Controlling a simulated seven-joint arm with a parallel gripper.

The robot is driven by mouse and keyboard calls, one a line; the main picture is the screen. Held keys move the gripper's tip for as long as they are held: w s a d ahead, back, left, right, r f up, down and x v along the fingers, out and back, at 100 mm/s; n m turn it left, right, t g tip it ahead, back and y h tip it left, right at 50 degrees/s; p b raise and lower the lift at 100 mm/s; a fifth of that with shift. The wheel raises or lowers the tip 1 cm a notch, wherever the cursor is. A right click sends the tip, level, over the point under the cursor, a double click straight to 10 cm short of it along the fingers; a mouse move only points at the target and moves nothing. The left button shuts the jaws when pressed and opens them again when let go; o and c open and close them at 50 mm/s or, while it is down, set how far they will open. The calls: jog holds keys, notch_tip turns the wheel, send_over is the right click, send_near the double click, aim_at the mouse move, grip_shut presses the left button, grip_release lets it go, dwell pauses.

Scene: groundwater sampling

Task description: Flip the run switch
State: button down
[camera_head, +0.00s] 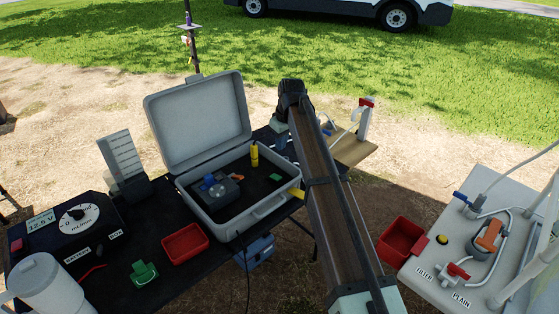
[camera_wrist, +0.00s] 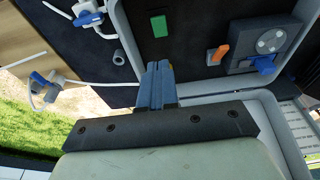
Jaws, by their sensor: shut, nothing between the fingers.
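The black control box (camera_head: 62,225) stands at the left end of the black table in the head view. It carries a white dial marked mL/min and a 12.5 V display. A RUN label (camera_head: 114,236) sits on its front right edge, near a BATTERY label; the switch lever itself is too small to make out. My gripper shows in the wrist view (camera_wrist: 158,68), its blue-grey fingers shut and empty beside the open case (camera_wrist: 205,90). In the head view my arm reaches past the case's right side, far right of the control box. The fingertips are hidden there.
The grey case (camera_head: 240,222) lies open between my arm and the control box, its lid (camera_head: 198,120) raised. A red tray (camera_head: 185,243), green clip (camera_head: 144,274) and white jug (camera_head: 42,288) stand at the table's front. A valve panel (camera_head: 470,255) is at right.

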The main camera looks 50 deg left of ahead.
send_near(278, 178)
jog(key=x, duration=0.2)
jog(key=a+x, duration=0.1)
jog(key=x, duration=0.2)
jog(key=shift+d+f, duration=0.1)
jog(key=shift+f, duration=0.45)
jog(key=shift+d+f+y, duration=0.4)
jog(key=shift+f, duration=0.15)
jog(key=shift+a, duration=0.15)
jog(key=shift+a, duration=0.2)
